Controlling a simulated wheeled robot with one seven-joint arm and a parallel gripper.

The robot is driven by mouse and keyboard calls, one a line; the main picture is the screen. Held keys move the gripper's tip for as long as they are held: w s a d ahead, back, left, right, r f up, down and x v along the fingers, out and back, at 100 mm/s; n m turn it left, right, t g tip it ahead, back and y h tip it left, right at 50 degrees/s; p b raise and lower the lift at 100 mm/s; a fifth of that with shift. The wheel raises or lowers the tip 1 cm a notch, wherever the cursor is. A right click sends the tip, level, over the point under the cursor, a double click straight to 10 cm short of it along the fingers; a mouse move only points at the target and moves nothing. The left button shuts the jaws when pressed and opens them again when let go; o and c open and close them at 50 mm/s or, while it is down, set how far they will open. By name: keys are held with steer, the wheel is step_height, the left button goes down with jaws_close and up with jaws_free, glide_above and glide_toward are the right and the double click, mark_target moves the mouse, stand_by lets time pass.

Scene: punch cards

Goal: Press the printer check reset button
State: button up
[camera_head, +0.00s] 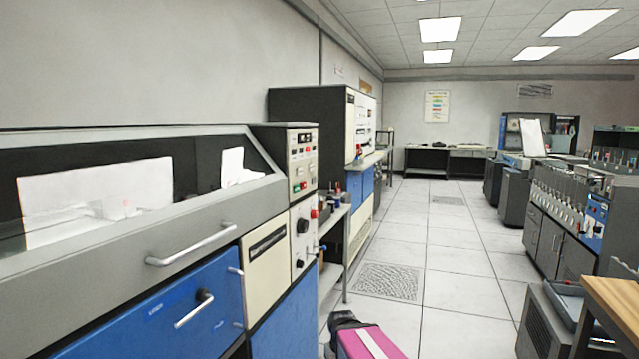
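A large grey and blue machine (110,235), which looks like the printer, fills the left side. White paper (95,200) shows behind its slanted window. At its right end stands a narrow control panel (302,160) with several small buttons and lamps in rows. Small red and green buttons (299,187) sit low on this panel. Lettering is too small to read, so I cannot tell which one is check reset. Below is a cream panel with black knobs (302,226). My gripper is not clearly in view.
A magenta block with a pale stripe (370,343) is at the bottom edge; I cannot tell if it is mine. A small shelf (334,222) stands beyond the panel. The tiled aisle (455,250) is open. Machines (560,215) and a wooden tabletop (615,300) line the right.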

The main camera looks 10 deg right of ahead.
steer(key=shift+c, duration=0.4)
steer(key=shift+a, duration=0.1)
jaws_close()
